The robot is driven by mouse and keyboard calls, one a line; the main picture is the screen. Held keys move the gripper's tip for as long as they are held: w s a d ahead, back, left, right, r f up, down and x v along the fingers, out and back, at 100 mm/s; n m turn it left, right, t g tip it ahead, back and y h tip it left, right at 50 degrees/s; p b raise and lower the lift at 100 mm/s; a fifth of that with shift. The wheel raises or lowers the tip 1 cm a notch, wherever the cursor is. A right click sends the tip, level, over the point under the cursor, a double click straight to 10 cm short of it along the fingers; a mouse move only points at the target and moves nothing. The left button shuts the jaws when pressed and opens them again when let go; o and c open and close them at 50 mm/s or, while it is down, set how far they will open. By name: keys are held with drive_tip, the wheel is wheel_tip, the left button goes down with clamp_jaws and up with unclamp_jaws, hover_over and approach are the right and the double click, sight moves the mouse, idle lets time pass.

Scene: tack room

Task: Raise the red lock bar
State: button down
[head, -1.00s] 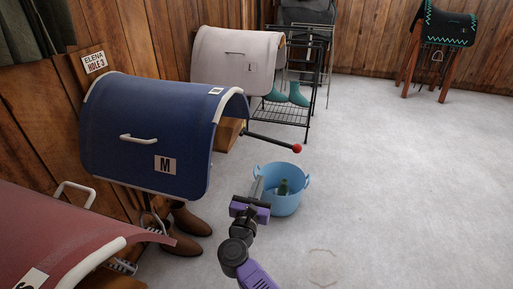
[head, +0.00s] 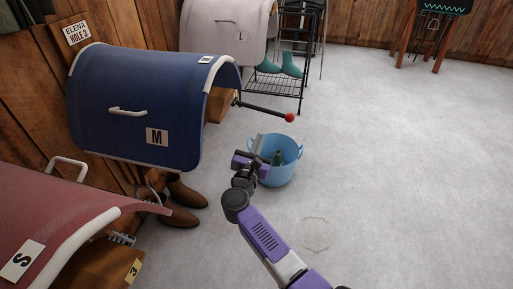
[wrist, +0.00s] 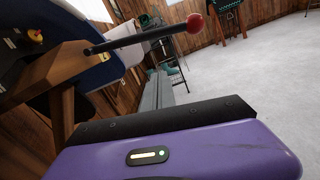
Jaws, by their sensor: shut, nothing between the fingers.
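The lock bar (head: 262,111) is a thin dark rod with a red ball knob (head: 290,117) at its free end. It sticks out from the wooden support under the blue "M" cover (head: 135,105), sloping slightly down toward the knob. In the wrist view the bar (wrist: 140,37) crosses the upper part, with its red knob (wrist: 194,23) beyond and above my fingers. My gripper (head: 258,143) is shut and empty, just below and in front of the bar in the head view.
A blue tub (head: 286,168) with a green bottle (head: 277,157) stands on the floor behind my gripper. Brown boots (head: 182,205) stand below the blue cover. A red "S" cover (head: 60,215) is at the near left. A black wire rack (head: 285,95) stands behind. Floor to the right is clear.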

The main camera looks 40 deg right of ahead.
drive_tip(key=w+d+r+p, duration=0.1)
drive_tip(key=w+d+r, duration=0.1)
drive_tip(key=d+r, duration=0.2)
drive_tip(key=shift+w+d, duration=0.25)
drive_tip(key=shift+w, duration=0.05)
drive_tip(key=shift+r+p, duration=0.15)
drive_tip(key=shift+p, duration=0.2)
drive_tip(key=shift+s+d+r+n+p, duration=0.15)
drive_tip(key=shift+s+r+n+p, duration=0.05)
drive_tip(key=shift+r+n+p, duration=0.9)
wheel_tip(320, 180, up, 12)
drive_tip(key=n+y+p, duration=0.1)
drive_tip(key=n+p, duration=1.3)
drive_tip(key=p, duration=0.2)
hover_over(268, 112)
drive_tip(key=w+a, duration=0.3)
drive_tip(key=a, duration=0.2)
drive_tip(key=shift+w+a+r+n+t, duration=0.15)
drive_tip(key=shift+w+a+r+n, duration=0.3)
drive_tip(key=shift+w+a+n, duration=0.4)
drive_tip(key=shift+w+a+r+n+t, duration=0.15)
drive_tip(key=shift+w+a+r+n, duration=0.3)
drive_tip(key=shift+w+a+n, duration=0.35)
